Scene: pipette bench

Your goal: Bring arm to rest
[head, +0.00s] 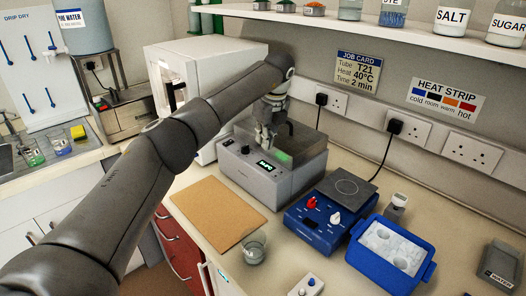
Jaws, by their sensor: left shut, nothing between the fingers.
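My left arm (150,160) comes in from the lower left and reaches across the counter to the back. My left gripper (266,138) is shut with nothing in it. It points down at the rear of the grey heating machine (262,180), which has a lit green display. I cannot tell whether its fingertips touch the machine. My right gripper is out of view.
A tan board (217,212), a glass beaker (254,247) and a blue hotplate (320,220) stand in front of and beside the machine. A blue ice box (390,262) is at the right. A shelf (400,28) with jars overhangs the counter.

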